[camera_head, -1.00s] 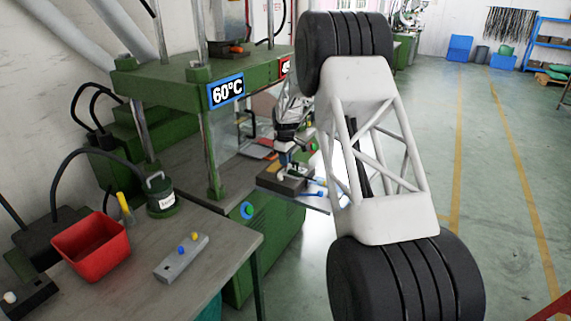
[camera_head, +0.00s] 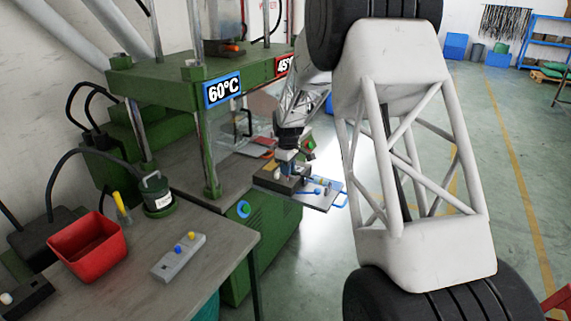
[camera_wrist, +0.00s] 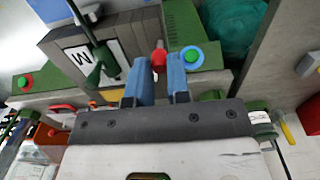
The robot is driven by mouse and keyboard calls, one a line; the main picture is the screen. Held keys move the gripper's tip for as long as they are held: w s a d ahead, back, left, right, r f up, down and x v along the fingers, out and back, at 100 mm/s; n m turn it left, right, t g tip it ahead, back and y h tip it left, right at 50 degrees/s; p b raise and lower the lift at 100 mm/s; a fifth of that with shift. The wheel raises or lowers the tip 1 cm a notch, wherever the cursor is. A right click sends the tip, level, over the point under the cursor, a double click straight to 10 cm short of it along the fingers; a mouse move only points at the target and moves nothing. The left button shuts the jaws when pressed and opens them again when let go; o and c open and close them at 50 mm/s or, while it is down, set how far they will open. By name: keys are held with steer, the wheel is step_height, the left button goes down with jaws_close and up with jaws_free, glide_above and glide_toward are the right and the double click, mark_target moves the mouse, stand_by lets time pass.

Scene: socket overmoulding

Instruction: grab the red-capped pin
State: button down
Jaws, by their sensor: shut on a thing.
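A red-capped pin (camera_wrist: 159,57) shows between the two blue fingers of my gripper (camera_wrist: 158,84) in the wrist view. The gripper is shut on it, and the red cap stands out past the fingertips. The pin's lower part is hidden between the fingers. In the head view my gripper (camera_head: 289,165) is small, at the dark block on the tray beside the green press. The pin cannot be made out there.
The tray (camera_head: 318,200) holds a dark block (camera_head: 277,180) and small coloured parts. The green press (camera_head: 165,75) stands left of the gripper. A red bin (camera_head: 88,250) and a grey holder with blue and yellow knobs (camera_head: 179,258) sit on the near table.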

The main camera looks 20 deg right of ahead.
steer(key=shift+s+a+r, duration=0.1)
steer(key=shift+s, duration=0.85)
steer(key=shift+s+a+r, duration=0.1)
steer(key=shift+s, duration=0.85)
